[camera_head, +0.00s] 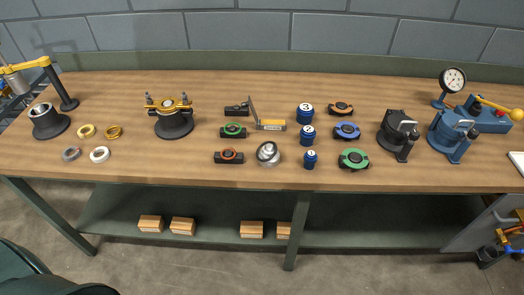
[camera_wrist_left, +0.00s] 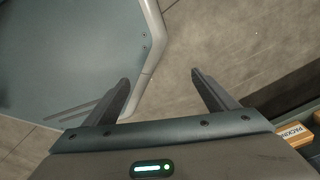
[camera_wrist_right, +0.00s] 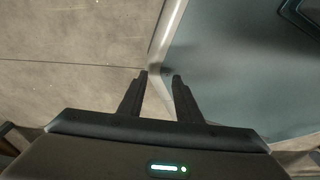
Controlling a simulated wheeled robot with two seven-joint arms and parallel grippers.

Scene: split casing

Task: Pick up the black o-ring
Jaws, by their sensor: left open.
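Black holders stand in a column left of the table's middle in the head view. The back holder (camera_head: 237,109) has a dark top, and I cannot tell if the black o-ring lies on it. The middle holder carries a green ring (camera_head: 233,129) and the front one an orange-red ring (camera_head: 229,154). My left gripper (camera_wrist_left: 160,80) is open and empty in the left wrist view, over the floor beside a grey-blue surface. My right gripper (camera_wrist_right: 160,77) is partly open and empty in the right wrist view. Neither gripper shows clearly in the head view.
The wooden workbench (camera_head: 350,178) also bears a brass-topped housing (camera_head: 173,122), metal rings (camera_head: 100,154), blue numbered weights (camera_head: 305,114), a silver domed part (camera_head: 268,154) and blue fixtures (camera_head: 453,130) with a dial gauge (camera_head: 453,79).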

